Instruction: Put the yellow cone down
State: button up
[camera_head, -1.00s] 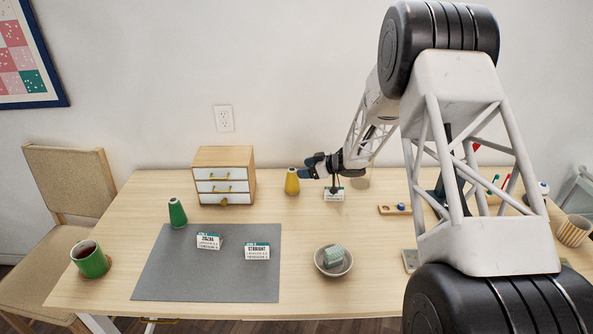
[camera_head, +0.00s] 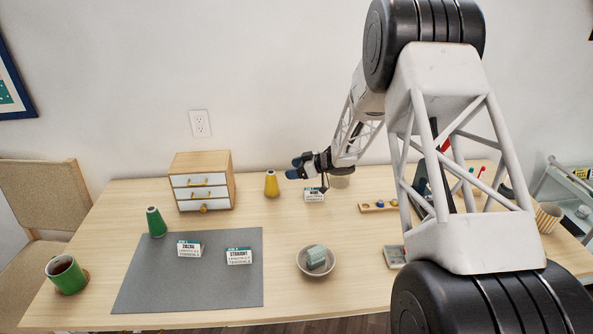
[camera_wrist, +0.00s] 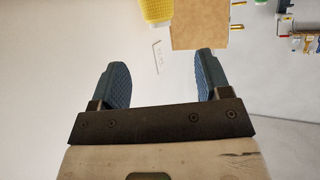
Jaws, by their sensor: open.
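The yellow cone (camera_head: 271,185) stands upright on the table, just right of the small drawer cabinet (camera_head: 203,182). It also shows at the top edge of the wrist view (camera_wrist: 157,10), partly cut off, beside the cabinet's tan panel (camera_wrist: 200,24). My gripper (camera_head: 294,169) is just right of the cone and a little above it in the head view. In the wrist view my gripper (camera_wrist: 162,68) is open, with its two blue fingers wide apart and nothing between them. The cone is beyond the fingertips, apart from them.
A green cone (camera_head: 156,222) stands at the corner of the grey mat (camera_head: 190,285). A bowl (camera_head: 317,268) is right of the mat. A mug (camera_head: 66,275) is at left.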

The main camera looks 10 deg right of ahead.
jog(key=shift+r, duration=0.1)
notch_tip(320, 180, up, 9)
jog(key=d+m+t+h, duration=0.2)
jog(key=d+t+h, duration=0.1)
jog(key=t, duration=0.1)
jog(key=s+d+r+m+t+h, duration=0.1)
jog(key=s+d+r+m+h, duration=0.3)
jog(key=s+r, duration=0.4)
jog(key=s+d+r+m+t+h, duration=0.1)
jog(key=s+d+r+m+h, duration=0.3)
jog(key=s+r, duration=0.3)
jog(key=s+d+r+m+g+h, duration=0.1)
jog(key=s+g+h, duration=0.1)
jog(key=s, duration=0.9)
jog(key=s+d+r+m+g+h, duration=0.1)
jog(key=s+r+g+h, duration=0.1)
jog(key=s, duration=0.8)
jog(key=s+a+f+g+y, duration=0.1)
jog(key=s+g, duration=0.1)
jog(key=s, duration=0.9)
jog(key=s+a+f+m+g+y, duration=0.1)
jog(key=s+a+f+g, duration=0.1)
jog(key=s, duration=0.9)
jog(key=shift+s+a+f+m, duration=0.15)
jog(key=shift+s+f+m, duration=0.05)
jog(key=shift+f+m, duration=0.1)
